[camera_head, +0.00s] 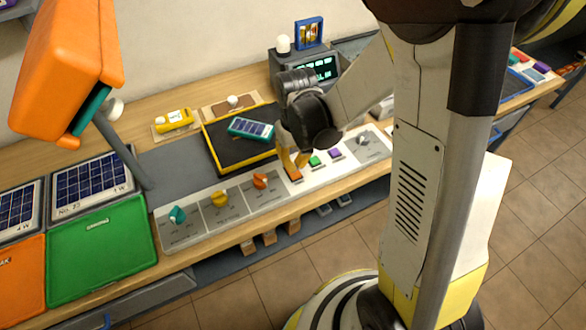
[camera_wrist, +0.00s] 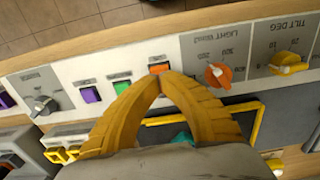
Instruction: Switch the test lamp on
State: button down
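The lamp's large orange head (camera_head: 70,60) hangs at the upper left of the head view on a grey arm; its lit face is hidden. A sloping white control panel (camera_head: 340,158) runs along the bench front. On it sit an orange button (camera_wrist: 160,68), a green button (camera_head: 314,161) and a purple button (camera_head: 335,153). Beside them is an orange knob (camera_wrist: 217,76) labelled LIGHT. My gripper (camera_wrist: 164,80) is shut and empty, its yellow fingertips together at the orange button. I cannot tell whether they touch it or whether it is pressed.
A yellow knob (camera_head: 218,198), a teal knob (camera_head: 178,214) and a grey knob (camera_wrist: 44,105) also sit on the panel. A small solar panel (camera_head: 251,128) lies on a black, yellow-edged plate behind my gripper. A green tray (camera_head: 98,240) is at left; a display unit (camera_head: 320,70) stands behind.

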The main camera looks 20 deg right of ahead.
aim_at(296, 174)
jog(key=shift+f+b, duration=1.7)
jog(key=shift+f, duration=0.15)
dwell(0.7)
jog(key=shift+r+p, duration=2.6)
jog(key=shift+r, duration=1)
jog(key=s+r+m+t+b, duration=0.1)
jog(key=s+r+t+b, duration=0.4)
jog(key=s+r+t, duration=0.2)
jog(key=shift+v, duration=2.6)
jog(key=shift+w+r, duration=0.1)
jog(key=shift+w, duration=0.1)
